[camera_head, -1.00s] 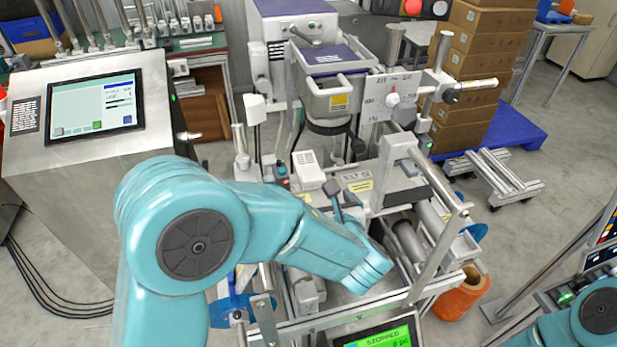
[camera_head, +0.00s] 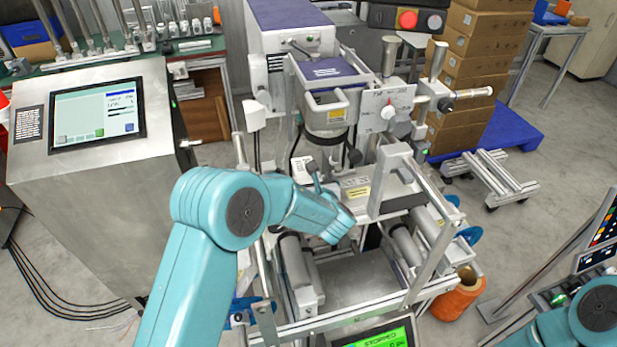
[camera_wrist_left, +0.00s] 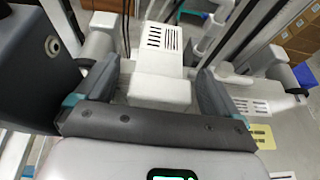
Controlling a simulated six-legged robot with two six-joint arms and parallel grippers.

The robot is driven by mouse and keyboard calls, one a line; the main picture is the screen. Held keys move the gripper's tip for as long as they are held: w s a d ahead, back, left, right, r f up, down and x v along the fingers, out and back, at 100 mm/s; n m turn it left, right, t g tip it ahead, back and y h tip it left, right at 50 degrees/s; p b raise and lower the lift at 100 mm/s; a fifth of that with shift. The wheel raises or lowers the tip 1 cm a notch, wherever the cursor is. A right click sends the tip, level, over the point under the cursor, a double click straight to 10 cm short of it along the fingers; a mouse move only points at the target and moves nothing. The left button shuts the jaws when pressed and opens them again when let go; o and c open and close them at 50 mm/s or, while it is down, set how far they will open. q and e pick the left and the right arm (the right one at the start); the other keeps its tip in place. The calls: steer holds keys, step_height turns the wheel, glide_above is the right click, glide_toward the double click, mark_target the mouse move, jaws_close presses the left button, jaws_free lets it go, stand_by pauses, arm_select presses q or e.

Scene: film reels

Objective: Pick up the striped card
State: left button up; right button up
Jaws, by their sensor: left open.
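I cannot pick out a striped card with certainty. In the left wrist view, a white box (camera_wrist_left: 160,75) with dark slots on its face lies between and beyond the fingers of my left gripper (camera_wrist_left: 158,92). The gripper is open, with nothing visibly held. In the head view, my left gripper (camera_head: 316,180) is over the middle of the machine, beside the white box (camera_head: 301,168), which it partly hides. A pale plate with dark stripes (camera_wrist_left: 252,107) lies right of the gripper in the wrist view. My right gripper is out of view.
Metal rails and rollers (camera_head: 405,245) surround the gripper, with an upright bracket (camera_head: 392,165) to its right. A yellow label (camera_head: 357,192) lies on the machine bed.

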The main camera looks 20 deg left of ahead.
arm_select(q)
steer(key=shift+w+d, duration=0.1)
steer(key=c, duration=1.1)
steer(key=shift+r, duration=0.1)
steer(key=shift+r+p, duration=0.6)
steer(key=shift+r, duration=1.05)
steer(key=shift+s+d, duration=0.2)
steer(key=shift+s, duration=0.3)
steer(key=shift+s+d, duration=0.15)
